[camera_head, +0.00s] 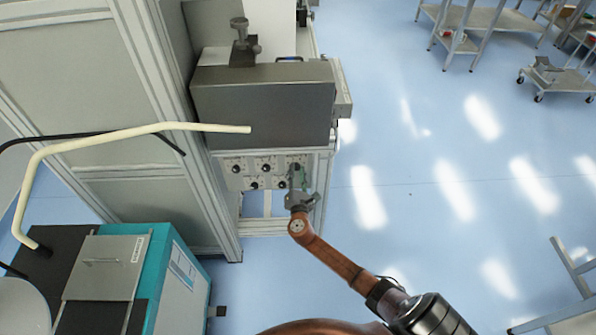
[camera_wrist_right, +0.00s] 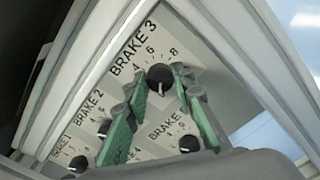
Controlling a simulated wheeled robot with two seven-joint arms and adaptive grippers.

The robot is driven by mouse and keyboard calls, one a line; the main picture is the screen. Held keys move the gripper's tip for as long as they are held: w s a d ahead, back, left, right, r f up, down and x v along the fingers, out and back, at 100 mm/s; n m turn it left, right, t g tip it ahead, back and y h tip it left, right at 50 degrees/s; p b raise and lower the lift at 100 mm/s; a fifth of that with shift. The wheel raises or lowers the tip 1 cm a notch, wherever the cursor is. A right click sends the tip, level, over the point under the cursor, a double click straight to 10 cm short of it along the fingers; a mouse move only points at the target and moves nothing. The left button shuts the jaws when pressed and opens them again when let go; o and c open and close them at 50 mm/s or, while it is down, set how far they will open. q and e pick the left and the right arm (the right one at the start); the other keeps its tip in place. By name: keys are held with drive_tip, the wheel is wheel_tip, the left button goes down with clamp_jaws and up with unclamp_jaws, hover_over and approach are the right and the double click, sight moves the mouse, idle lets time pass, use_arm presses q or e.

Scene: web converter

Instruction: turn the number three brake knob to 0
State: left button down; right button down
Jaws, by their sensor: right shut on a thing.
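The BRAKE 3 knob (camera_wrist_right: 160,75) is black and round, with a white pointer mark that points roughly toward the bottom of the right wrist view. Printed numbers 4, 6 and 8 show around it. My right gripper (camera_wrist_right: 161,84) has its green fingers on either side of this knob and is shut on it. In the head view my right gripper (camera_head: 299,190) is at the right end of the knob panel (camera_head: 245,172) and hides part of it. The 0 mark cannot be made out. My left gripper is not in view.
Nearby in the wrist view are the BRAKE 2 knob (camera_wrist_right: 104,128), the BRAKE 1 knob (camera_wrist_right: 78,164) and another black knob (camera_wrist_right: 189,143). A metal frame rail (camera_wrist_right: 262,75) borders the panel. A grey box (camera_head: 265,105) overhangs it; open blue floor (camera_head: 420,190) lies right.

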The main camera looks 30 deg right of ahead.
drive_tip(key=shift+f+n, duration=0.1)
drive_tip(key=shift+n, duration=0.5)
drive_tip(key=c, duration=1.6)
unclamp_jaws()
drive_tip(key=shift+s+a, duration=0.1)
drive_tip(key=shift+s, duration=0.05)
drive_tip(key=v, duration=1.1)
drive_tip(key=shift+s+a, duration=0.1)
drive_tip(key=shift+s, duration=0.25)
